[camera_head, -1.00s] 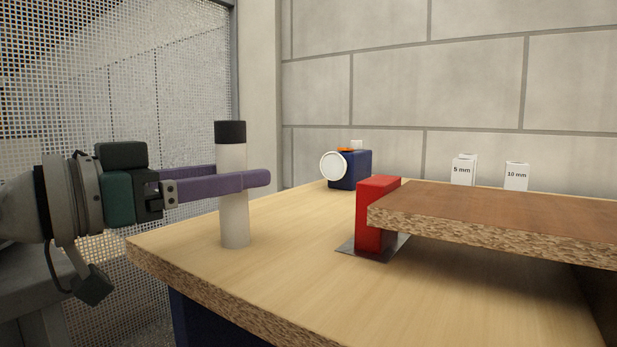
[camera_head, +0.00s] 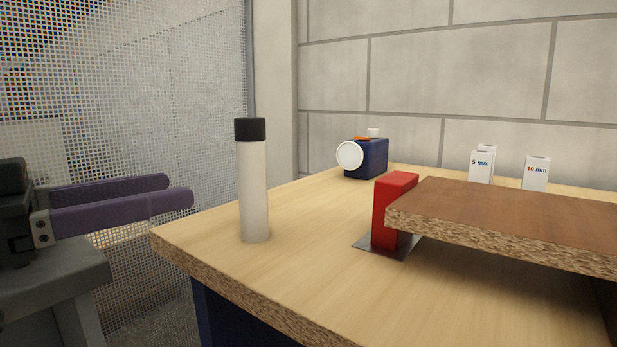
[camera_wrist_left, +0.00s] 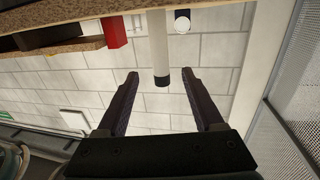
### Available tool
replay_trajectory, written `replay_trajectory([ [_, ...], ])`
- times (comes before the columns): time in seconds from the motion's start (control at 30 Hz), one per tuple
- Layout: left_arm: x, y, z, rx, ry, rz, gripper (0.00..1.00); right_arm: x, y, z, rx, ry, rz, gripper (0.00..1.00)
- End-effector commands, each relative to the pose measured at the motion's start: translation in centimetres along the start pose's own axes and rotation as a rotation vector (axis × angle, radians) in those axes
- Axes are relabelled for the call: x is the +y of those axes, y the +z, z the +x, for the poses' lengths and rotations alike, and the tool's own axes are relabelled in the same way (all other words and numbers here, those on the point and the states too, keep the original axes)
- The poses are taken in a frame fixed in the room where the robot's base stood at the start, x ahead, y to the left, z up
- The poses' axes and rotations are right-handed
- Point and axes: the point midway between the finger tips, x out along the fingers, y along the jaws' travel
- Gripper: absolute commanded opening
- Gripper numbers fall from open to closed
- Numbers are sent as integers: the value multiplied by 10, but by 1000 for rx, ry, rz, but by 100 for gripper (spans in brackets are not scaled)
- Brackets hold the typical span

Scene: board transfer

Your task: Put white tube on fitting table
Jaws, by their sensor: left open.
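The white tube (camera_head: 253,190) with a black cap stands upright on the wooden table (camera_head: 310,290), near its left corner. My left gripper (camera_head: 180,190) is open and empty, to the left of the tube and apart from it, with purple fingers pointing right. In the left wrist view the tube (camera_wrist_left: 160,50) shows beyond and between the open fingertips (camera_wrist_left: 163,82). My right gripper is not in view.
A red block (camera_head: 394,210) on a metal plate stands beside a raised brown board (camera_head: 510,215). A blue device with a white disc (camera_head: 366,158) and white boxes marked 5 mm (camera_head: 482,166) and 10 mm (camera_head: 535,174) stand behind. A mesh fence (camera_head: 150,90) is at left.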

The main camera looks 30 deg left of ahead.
Motion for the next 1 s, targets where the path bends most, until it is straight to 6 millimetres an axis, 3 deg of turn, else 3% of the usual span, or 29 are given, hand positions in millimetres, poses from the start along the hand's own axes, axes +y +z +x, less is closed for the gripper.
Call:
replay_trajectory([
  [0.13, 4, 39, -4, -142, -48, 5, 69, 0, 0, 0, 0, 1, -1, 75],
  [0.27, 19, 104, -14, -402, -113, 5, 69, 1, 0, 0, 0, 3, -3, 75],
  [0.4, 54, 168, -31, -721, -150, -8, 69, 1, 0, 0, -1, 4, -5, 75],
  [0.5, 84, 194, -45, -920, -149, -20, 69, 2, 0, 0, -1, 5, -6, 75],
  [0.7, 128, 208, -66, -1174, -121, -35, 69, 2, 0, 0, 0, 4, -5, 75],
  [1.0, 139, 209, -75, -1250, -110, -37, 69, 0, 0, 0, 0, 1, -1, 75],
])
